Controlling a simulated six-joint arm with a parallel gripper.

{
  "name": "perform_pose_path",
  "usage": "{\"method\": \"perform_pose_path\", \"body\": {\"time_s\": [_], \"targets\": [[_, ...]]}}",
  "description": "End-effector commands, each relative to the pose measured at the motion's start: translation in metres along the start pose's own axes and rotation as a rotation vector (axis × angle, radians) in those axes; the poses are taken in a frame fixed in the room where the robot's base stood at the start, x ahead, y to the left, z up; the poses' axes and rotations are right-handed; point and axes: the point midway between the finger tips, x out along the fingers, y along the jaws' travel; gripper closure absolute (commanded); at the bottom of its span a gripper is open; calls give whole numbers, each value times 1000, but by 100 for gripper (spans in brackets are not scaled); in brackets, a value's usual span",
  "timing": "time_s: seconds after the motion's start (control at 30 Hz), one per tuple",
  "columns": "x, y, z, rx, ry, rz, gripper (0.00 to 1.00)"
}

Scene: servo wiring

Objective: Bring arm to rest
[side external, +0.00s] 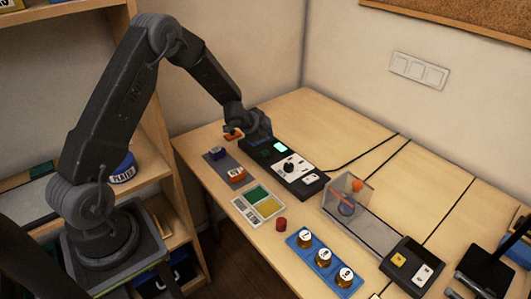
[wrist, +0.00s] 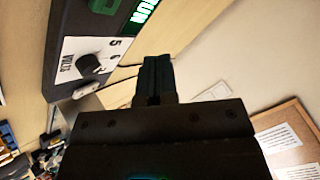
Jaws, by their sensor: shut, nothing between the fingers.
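My gripper (side external: 262,126) is raised above the back left end of the table, beside the black control unit (side external: 290,168). In the wrist view my gripper's dark fingers (wrist: 154,78) are together with nothing between them. A small orange part (side external: 233,133) shows by the wrist in the side view; I cannot tell what it is. The control unit has a lit green display and a dial. In the wrist view its volts dial (wrist: 88,63) and green RUN sign (wrist: 142,12) show at upper left.
Near the unit are a grey pad (side external: 222,168) with blue and orange-brown blocks, a green and yellow tray (side external: 259,203) and a red cap (side external: 281,224). A clear box (side external: 347,192) and black button box (side external: 408,265) stand right.

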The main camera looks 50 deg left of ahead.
Motion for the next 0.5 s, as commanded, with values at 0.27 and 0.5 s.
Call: {"method": "perform_pose_path", "body": {"time_s": [0.27, 0.5], "targets": [[-9, -4, -8, -9, -7, -14, 100], [-92, -22, -57, -126, -85, -104, 100]]}}
